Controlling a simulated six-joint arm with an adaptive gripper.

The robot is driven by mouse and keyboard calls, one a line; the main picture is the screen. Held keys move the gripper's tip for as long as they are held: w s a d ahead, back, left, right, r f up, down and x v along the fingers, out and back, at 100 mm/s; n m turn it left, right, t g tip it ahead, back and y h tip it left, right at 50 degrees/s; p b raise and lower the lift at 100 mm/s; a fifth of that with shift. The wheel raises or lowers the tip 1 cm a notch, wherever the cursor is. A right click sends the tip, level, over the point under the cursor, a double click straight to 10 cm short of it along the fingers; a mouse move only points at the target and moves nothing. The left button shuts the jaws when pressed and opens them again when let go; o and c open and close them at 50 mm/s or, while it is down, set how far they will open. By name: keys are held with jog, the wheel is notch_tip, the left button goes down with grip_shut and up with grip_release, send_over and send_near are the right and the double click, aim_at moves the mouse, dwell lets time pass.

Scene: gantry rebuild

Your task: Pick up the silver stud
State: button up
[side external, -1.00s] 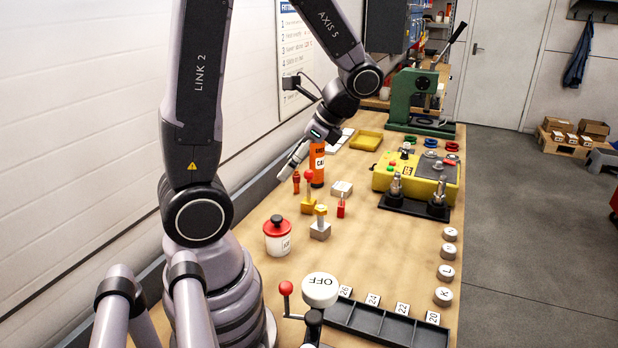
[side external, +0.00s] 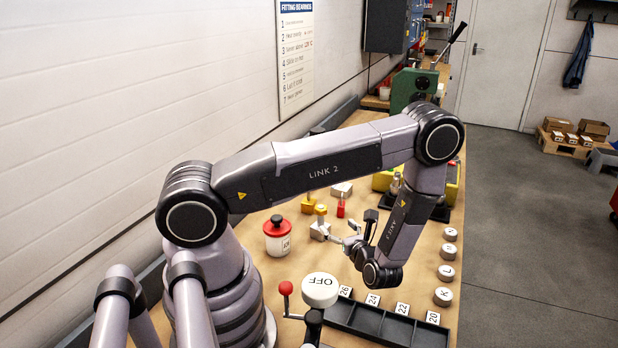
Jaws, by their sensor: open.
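A silver upright post (side external: 395,183), which may be the silver stud, stands on a black base plate (side external: 441,213) behind my arm. Only part of it shows. A second silver post, seen earlier on that plate, is now hidden by my arm. My gripper (side external: 340,235) is open, low over the middle of the bench and pointing left. It is to the left of and nearer than the visible post. Its fingertips are close to a grey block with a yellow top (side external: 320,228); I cannot tell whether they touch it. I see nothing between the fingers.
A white tub with a red lid (side external: 277,238) stands left of my gripper. A white OFF knob (side external: 320,290) and a black divided tray (side external: 385,325) are in front. Round lettered caps (side external: 446,272) line the right edge. A small red item (side external: 341,208) stands behind the gripper.

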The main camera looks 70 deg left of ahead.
aim_at(324, 212)
jog(key=a, duration=0.3)
jog(key=a+f, duration=0.1)
jog(key=a, duration=0.3)
jog(key=a+f, duration=0.1)
jog(key=a, duration=0.3)
jog(key=shift+w+a, duration=0.1)
jog(key=shift+a, duration=0.05)
jog(key=shift+c, duration=0.3)
grip_shut()
